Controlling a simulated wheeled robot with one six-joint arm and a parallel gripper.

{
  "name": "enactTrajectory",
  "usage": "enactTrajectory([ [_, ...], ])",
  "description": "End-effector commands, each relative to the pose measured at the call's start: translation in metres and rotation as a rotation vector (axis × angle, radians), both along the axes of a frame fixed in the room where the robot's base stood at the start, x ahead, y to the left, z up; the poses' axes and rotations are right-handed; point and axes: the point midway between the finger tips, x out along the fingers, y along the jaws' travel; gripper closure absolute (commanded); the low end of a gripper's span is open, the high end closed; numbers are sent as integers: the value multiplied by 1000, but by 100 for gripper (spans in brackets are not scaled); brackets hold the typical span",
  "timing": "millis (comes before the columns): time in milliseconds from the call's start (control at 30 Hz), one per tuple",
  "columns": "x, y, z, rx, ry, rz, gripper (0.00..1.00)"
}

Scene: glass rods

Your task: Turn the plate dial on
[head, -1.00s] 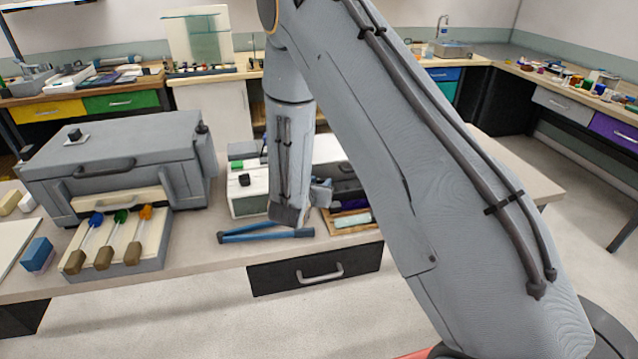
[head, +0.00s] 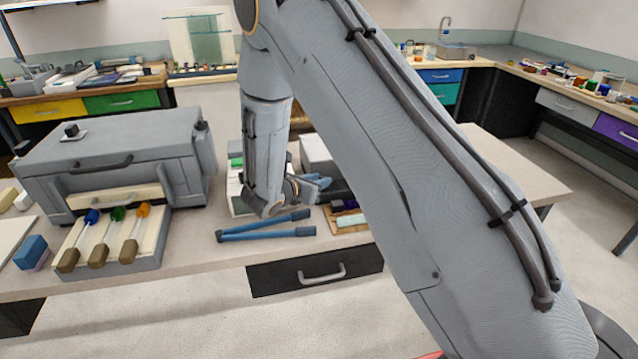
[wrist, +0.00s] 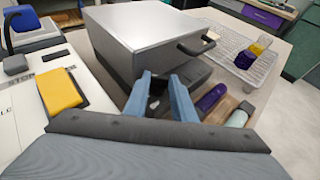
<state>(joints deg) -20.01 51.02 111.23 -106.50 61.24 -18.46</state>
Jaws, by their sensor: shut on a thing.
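My gripper (wrist: 161,94) has two blue fingers standing apart around a small dark knob (wrist: 155,104), which appears to be the plate dial. The knob is at the lower front of a grey box (wrist: 150,35) with a dark front and a handle on its right. The fingers hide much of the knob, so its turn position cannot be read. In the head view my gripper (head: 316,184) shows beside the wrist, in front of the grey box (head: 318,150); the knob is hidden there.
A white panel (wrist: 85,125) with a yellow block (wrist: 60,91) lies left of my gripper. A purple item (wrist: 212,98) and a pale green one (wrist: 240,116) lie close right. Blue tongs (head: 265,228) lie at the table's front. A rack (wrist: 243,58) stands beyond.

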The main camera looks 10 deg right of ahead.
Motion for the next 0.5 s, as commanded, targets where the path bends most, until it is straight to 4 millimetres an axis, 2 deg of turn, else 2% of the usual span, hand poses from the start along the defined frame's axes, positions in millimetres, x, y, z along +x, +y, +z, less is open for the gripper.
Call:
enactTrajectory([
  [233,1,0,1,0,-2,1,99],
  [267,1,0,1,0,-2,1,73],
  [300,1,0,1,0,-2,1,69],
  [500,1,0,1,0,-2,1,69],
])
